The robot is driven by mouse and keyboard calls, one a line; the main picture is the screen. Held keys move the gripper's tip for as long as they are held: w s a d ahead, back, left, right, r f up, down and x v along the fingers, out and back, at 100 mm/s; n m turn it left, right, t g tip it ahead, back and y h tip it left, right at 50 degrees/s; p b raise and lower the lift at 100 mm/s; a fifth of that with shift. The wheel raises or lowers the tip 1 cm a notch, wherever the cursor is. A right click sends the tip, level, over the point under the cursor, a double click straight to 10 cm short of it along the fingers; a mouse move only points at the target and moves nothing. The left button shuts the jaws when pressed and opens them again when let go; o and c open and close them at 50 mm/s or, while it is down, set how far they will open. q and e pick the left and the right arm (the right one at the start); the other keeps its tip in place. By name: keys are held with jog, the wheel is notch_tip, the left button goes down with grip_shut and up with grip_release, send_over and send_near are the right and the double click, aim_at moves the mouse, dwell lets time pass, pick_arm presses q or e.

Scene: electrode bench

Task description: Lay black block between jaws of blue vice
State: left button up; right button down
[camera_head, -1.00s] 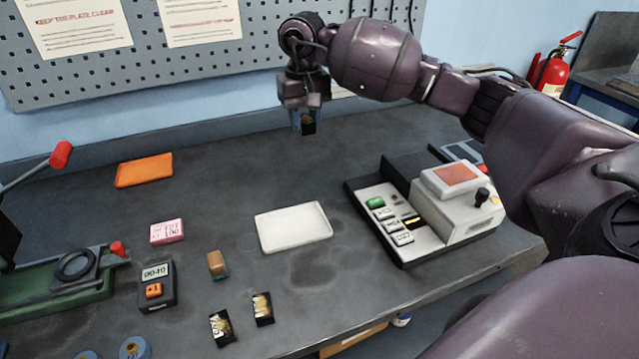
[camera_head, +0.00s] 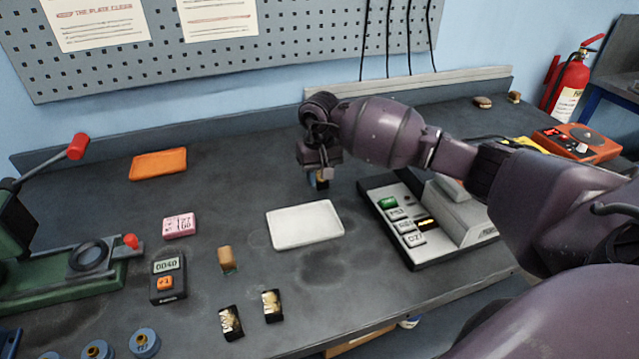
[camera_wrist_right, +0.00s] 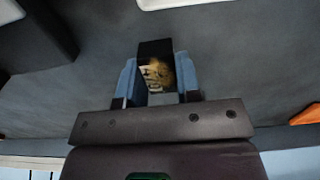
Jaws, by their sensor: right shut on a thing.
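My right gripper (camera_head: 319,181) is shut on a black block with gold print, above the bench behind the white tray. In the right wrist view the black block (camera_wrist_right: 156,65) sits between the two blue fingers of the gripper (camera_wrist_right: 157,82). Two similar black blocks, one (camera_head: 231,323) and another (camera_head: 272,306), lie on the bench near its front edge. A blue piece (camera_head: 9,343) is cut off at the lower left corner; I cannot tell if it is the blue vice. No vice jaws are clearly in view. My left gripper is not in view.
A white tray (camera_head: 305,226), a brown block (camera_head: 226,259), a pink block (camera_head: 179,226), a black counter (camera_head: 168,277) and an orange tray (camera_head: 159,164) lie on the bench. A green press (camera_head: 60,280) stands left, a button console (camera_head: 412,232) right. Blue rolls (camera_head: 144,343) line the front.

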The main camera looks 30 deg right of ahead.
jog(key=shift+f, duration=1.3)
jog(key=shift+f, duration=0.2)
jog(key=c, duration=0.8)
grip_release()
jog(key=shift+r, duration=0.1)
